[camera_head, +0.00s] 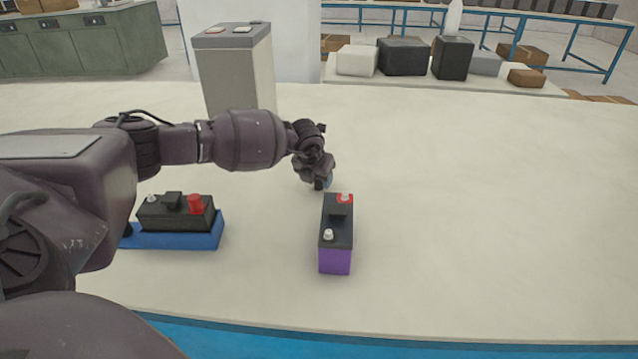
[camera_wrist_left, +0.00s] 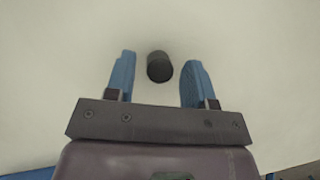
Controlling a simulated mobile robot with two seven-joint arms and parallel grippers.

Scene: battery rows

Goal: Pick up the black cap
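The black cap (camera_wrist_left: 160,67) is a small dark cylinder on the pale table top. In the left wrist view it lies between the lines of the two blue fingers, near their tips, with a gap on each side. My left gripper (camera_wrist_left: 157,76) is open and points down at the table. In the head view the left gripper (camera_head: 323,184) is low over the table, just behind the purple battery (camera_head: 336,260); I cannot clearly tell the cap from the dark gripper parts there. My right gripper is not in view.
A black battery (camera_head: 175,216) with a red terminal cap (camera_head: 195,204) sits in a blue tray (camera_head: 205,241) at the left. A grey box-shaped unit (camera_head: 236,75) stands behind my left arm. The right side of the table (camera_head: 500,220) is clear.

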